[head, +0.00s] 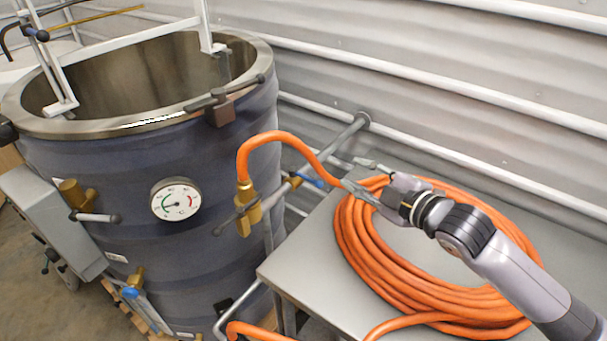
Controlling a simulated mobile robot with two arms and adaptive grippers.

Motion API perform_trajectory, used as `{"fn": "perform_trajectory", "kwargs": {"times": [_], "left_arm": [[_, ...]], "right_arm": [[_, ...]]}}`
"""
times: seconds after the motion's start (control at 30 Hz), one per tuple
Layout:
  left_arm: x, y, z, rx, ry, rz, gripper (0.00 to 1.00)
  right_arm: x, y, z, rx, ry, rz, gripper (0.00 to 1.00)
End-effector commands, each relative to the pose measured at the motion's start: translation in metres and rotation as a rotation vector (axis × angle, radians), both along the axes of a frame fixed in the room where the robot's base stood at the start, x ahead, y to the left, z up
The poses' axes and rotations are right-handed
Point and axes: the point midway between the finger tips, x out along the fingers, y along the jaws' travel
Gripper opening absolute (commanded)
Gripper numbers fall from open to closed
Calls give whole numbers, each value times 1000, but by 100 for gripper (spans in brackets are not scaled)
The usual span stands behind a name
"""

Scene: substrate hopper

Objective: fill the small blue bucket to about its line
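No small blue bucket shows in the head view. A large dark blue, steel-rimmed vat (120,220) stands open-topped at the left, with a round dial gauge (176,200) on its side. A brass valve (244,208) on the vat's right side joins an orange hose (270,136). My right gripper (352,173) reaches in from the lower right, over the metal table near the hose coil. Its two fingers look spread, with nothing clearly held between them. Whether they touch the hose I cannot tell. My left gripper is not in view.
The orange hose coil (385,275) lies on a grey metal table (300,262). A pipe with a blue-handled valve (313,183) runs between vat and wall. White rails line the corrugated wall (440,60). A grey box (50,222) sits on the vat's left side.

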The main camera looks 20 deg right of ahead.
Motion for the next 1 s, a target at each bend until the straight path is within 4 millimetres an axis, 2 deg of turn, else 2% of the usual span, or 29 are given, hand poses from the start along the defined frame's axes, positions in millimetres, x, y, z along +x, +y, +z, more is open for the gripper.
{"fn": "perform_trajectory", "kwargs": {"times": [0.03,0.27,0.43,0.67,0.8,1.0], "left_arm": [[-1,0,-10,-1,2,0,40],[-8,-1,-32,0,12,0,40],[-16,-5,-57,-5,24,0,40],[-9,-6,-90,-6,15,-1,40],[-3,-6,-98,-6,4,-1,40],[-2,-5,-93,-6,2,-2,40]], "right_arm": [[0,0,-11,0,2,0,32],[0,0,-32,0,2,-1,32],[0,0,-57,0,2,-1,32],[0,0,-90,-1,1,0,32],[0,0,-99,0,2,-1,32],[12,3,-99,2,0,-3,32]]}}
